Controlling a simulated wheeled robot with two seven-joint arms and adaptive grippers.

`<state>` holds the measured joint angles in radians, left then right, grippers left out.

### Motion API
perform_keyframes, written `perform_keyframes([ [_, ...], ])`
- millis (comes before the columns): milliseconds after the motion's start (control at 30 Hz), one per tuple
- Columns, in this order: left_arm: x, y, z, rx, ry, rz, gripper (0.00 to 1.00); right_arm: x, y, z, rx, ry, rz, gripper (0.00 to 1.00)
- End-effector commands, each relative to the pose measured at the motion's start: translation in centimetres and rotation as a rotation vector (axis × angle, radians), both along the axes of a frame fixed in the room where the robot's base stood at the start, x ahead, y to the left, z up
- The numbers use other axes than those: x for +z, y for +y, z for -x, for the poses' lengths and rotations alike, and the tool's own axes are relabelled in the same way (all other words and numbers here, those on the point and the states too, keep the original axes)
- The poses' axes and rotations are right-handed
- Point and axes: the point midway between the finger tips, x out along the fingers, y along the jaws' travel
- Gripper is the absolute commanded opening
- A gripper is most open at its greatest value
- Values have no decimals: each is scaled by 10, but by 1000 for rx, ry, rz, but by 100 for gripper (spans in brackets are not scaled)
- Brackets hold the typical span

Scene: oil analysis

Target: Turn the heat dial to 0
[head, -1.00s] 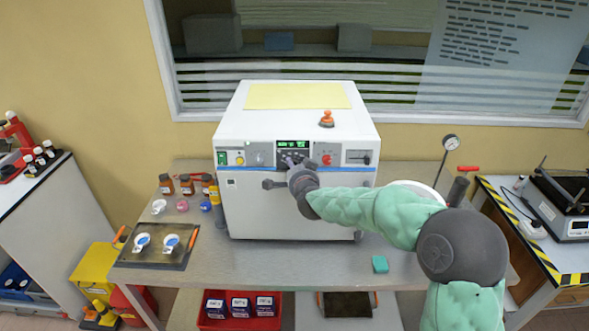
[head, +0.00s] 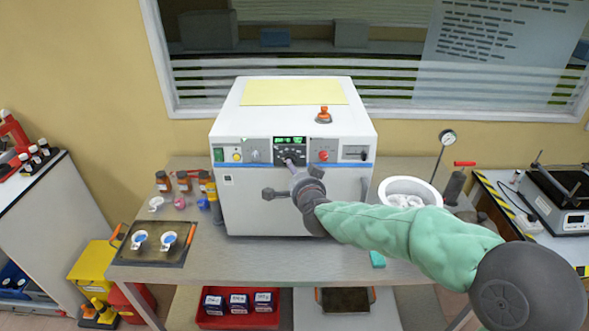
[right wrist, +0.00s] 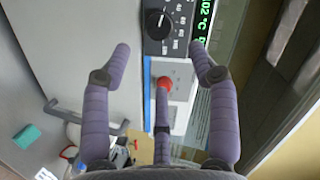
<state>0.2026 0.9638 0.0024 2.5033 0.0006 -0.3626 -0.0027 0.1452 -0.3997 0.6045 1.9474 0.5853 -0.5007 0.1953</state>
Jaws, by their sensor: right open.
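The heat dial (right wrist: 158,22) is a black knob with a ring of white numbers, at the top of the right wrist view. Its exact setting is too small to read. A green display (right wrist: 203,18) beside it shows digits ending in "02 °C". In the head view the dial's black panel (head: 290,154) is on the white oven's front. My right gripper (head: 292,165) is in front of it; its purple fingers (right wrist: 160,58) are spread open and empty, apart from the dial, with the knob beyond and between the tips. My left gripper is not in view.
The white oven (head: 240,205) stands on a grey table (head: 190,255). A red button (right wrist: 163,82) is next to the dial panel. A black tray (head: 130,250) with two cups is at left. A white bowl (head: 428,192) and a gauge (head: 447,138) are at right, behind my arm.

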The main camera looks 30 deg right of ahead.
Motion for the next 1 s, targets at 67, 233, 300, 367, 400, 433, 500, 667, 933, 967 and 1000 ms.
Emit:
perform_keyframes([
  [67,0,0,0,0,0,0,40,4,4,11,1,-1,1,60],
  [233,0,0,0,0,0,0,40,8,10,27,0,0,0,60],
  [300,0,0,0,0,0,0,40,9,11,31,1,-1,0,60],
  [367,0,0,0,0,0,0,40,10,11,32,0,-1,1,60],
  [400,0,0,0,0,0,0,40,10,12,33,0,0,0,60],
  [433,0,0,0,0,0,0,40,10,12,33,0,0,1,60],
  [500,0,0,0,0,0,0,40,10,12,34,0,1,1,60],
  [667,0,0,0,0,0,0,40,9,12,33,0,1,1,60],
  [933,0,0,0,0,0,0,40,8,12,33,1,3,1,60],
  [967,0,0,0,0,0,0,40,6,13,32,5,8,2,60],
  [1000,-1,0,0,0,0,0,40,1,14,31,10,18,5,60],
])
